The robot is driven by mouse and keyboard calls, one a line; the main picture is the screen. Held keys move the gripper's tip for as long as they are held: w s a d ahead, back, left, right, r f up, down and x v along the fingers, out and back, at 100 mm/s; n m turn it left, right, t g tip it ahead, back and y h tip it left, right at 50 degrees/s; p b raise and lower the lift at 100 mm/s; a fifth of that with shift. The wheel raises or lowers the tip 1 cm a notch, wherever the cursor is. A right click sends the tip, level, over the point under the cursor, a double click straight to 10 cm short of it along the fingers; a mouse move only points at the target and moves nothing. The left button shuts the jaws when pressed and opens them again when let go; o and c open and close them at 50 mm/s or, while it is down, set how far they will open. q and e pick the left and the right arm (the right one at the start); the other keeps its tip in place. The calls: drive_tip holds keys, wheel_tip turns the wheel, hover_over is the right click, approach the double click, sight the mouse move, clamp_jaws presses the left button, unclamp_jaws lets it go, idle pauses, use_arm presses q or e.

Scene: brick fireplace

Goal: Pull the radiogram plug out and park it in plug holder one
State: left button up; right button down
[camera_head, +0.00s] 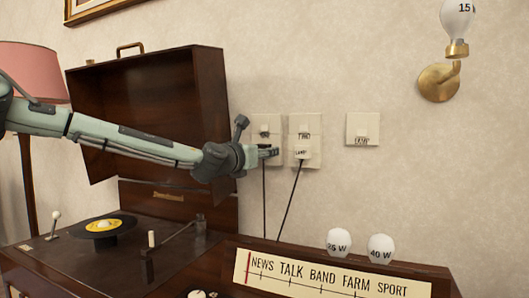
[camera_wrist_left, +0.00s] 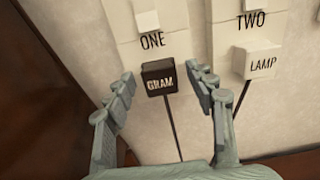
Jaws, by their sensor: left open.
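The radiogram plug (camera_wrist_left: 160,78) is a black block marked GRAM, with a dark cord hanging below it. It sits on the pale wall plate marked ONE (camera_wrist_left: 122,52). My left gripper (camera_wrist_left: 165,82) is open, with one finger on each side of the plug and a gap visible on both sides. In the head view the left gripper (camera_head: 268,152) is at the left wall plate and hides most of the plug. A white plug marked LAMP (camera_wrist_left: 262,62) sits on the neighbouring plate marked TWO (camera_wrist_left: 228,20), to the right. My right gripper is not in view.
A third, smaller wall plate (camera_head: 354,120) is to the right; its lettering is unclear. Below are the radiogram's wooden cabinet (camera_head: 160,262), its raised lid (camera_head: 150,105), and two bulbs marked 25 W (camera_head: 339,243) and 40 W (camera_head: 381,248). A brass wall lamp (camera_head: 438,82) is at upper right.

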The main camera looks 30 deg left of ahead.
use_arm(q)
drive_tip(key=shift+c, duration=0.3)
clamp_jaws()
drive_tip(key=s, duration=0.6)
drive_tip(key=shift+d, duration=0.15)
idle(1.1)
